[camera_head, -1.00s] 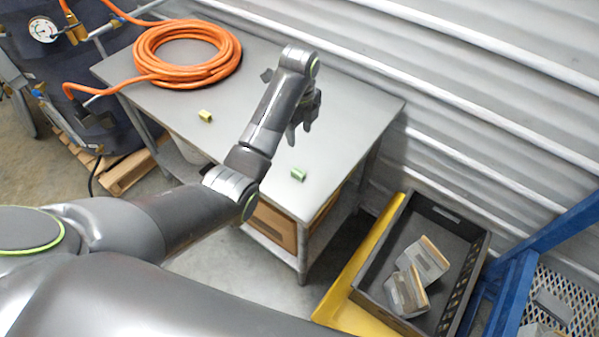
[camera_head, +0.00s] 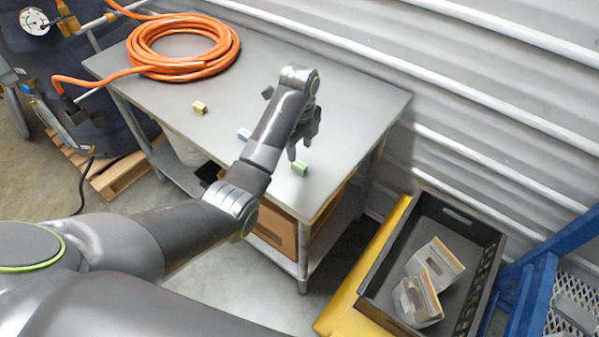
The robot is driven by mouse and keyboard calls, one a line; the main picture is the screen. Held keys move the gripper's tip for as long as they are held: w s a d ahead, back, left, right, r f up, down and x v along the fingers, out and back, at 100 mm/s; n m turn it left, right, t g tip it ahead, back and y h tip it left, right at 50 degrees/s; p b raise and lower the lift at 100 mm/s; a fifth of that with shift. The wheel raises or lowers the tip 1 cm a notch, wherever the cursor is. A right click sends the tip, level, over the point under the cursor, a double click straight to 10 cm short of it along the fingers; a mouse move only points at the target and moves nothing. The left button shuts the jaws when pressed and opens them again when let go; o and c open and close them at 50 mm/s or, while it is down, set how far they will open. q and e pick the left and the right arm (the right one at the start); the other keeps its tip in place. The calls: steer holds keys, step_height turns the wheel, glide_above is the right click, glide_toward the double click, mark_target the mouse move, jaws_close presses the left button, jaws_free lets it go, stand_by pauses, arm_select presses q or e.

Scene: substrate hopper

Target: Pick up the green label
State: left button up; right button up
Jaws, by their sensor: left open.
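The green label (camera_head: 300,168) is a small green piece lying on the grey metal table (camera_head: 352,103), near its front right side. My left gripper (camera_head: 298,148) hangs from the arm just above and behind the green label in the picture, with its dark fingers pointing down. It is open, and its fingers look close to the label; I cannot tell whether they touch it. Part of the gripper is hidden behind my wrist. My right gripper is not in view.
A yellow label (camera_head: 200,107) and a partly hidden blue one (camera_head: 243,133) lie on the table. An orange hose coil (camera_head: 183,68) fills its far left. A dark crate (camera_head: 468,229) holding packets stands at right beside a blue frame (camera_head: 545,275).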

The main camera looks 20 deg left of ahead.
mark_target(298, 163)
arm_select(q)
steer(key=shift+f, duration=0.85)
steer(key=shift+f+p, duration=0.35)
steer(key=shift+p, duration=0.05)
step_height(298, 163, down, 3)
steer(key=shift+w+a+f+p, duration=0.1)
steer(key=shift+a+p, duration=0.05)
steer(key=shift+p, duration=0.35)
steer(key=shift+f, duration=0.65)
steer(key=shift+c, duration=0.5)
jaws_close()
